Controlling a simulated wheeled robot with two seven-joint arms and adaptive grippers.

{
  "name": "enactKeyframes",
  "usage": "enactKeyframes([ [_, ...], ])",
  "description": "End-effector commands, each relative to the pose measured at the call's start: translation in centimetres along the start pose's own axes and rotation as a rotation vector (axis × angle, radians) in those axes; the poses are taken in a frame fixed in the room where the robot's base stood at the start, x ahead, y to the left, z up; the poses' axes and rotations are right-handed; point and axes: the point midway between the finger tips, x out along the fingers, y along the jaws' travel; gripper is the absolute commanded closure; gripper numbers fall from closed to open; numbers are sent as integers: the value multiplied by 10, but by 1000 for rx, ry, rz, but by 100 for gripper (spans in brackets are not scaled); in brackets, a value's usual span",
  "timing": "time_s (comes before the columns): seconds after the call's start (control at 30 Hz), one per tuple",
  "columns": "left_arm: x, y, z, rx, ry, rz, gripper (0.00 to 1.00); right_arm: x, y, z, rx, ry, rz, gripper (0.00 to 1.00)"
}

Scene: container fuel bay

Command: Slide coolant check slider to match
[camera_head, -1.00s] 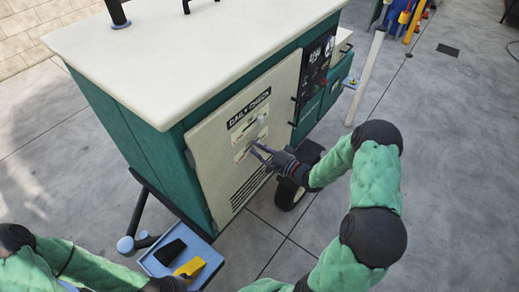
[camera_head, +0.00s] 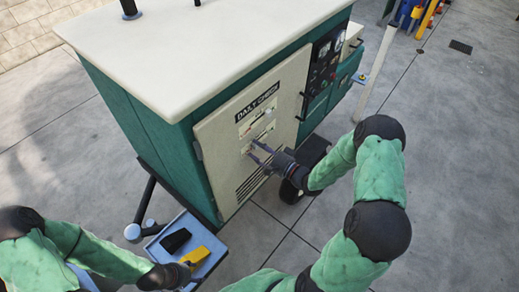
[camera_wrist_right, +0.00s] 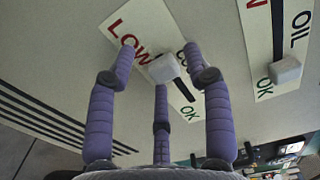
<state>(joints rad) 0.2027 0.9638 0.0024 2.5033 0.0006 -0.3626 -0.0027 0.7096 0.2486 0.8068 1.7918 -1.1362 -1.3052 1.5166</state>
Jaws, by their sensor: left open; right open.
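The coolant check slider's white knob (camera_wrist_right: 163,68) sits on a white strip (camera_wrist_right: 125,30) marked LOW and OK, with a dark slot. Its heading is partly hidden behind a finger. The knob lies between LOW and OK, nearer LOW. My right gripper (camera_wrist_right: 163,55) is open, with its fingers spread on either side of the knob; I cannot tell whether they touch it. In the head view my right gripper (camera_head: 253,151) is at the lower strip of the DAILY CHECK panel (camera_head: 222,160). My left gripper (camera_head: 182,273) is open beside the blue tray.
The oil strip (camera_wrist_right: 262,20) with its own white knob (camera_wrist_right: 287,72) at OK is close by. The blue tray (camera_head: 160,252) holds a black object (camera_head: 175,240) and a yellow object (camera_head: 196,256). A dark gauge panel (camera_head: 326,58) is right of the door.

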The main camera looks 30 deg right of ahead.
Motion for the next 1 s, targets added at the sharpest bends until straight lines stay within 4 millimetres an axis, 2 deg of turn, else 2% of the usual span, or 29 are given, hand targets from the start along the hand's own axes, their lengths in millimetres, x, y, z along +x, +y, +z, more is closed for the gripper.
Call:
enactKeyframes([
  [0.13, 0, 0, 0, 0, 0, 0, 42, -5, 0, -2, -1, 3, 0, 49],
  [0.23, 0, 0, 0, 0, 0, 0, 42, -16, 0, -2, -1, 4, 0, 49],
  [0.5, 0, 0, 0, 0, 0, 0, 42, -69, 0, -2, -1, 6, 1, 49],
  [0.7, 0, 0, 0, 0, 0, 0, 42, -101, 0, -1, -1, 4, 1, 49],
  [0.83, 0, 0, 0, 0, 0, 0, 42, -113, 0, 0, 0, 2, 1, 49],
  [1.0, 0, 0, 0, 0, 0, 0, 42, -120, 0, 0, 0, -1, 1, 49],
])
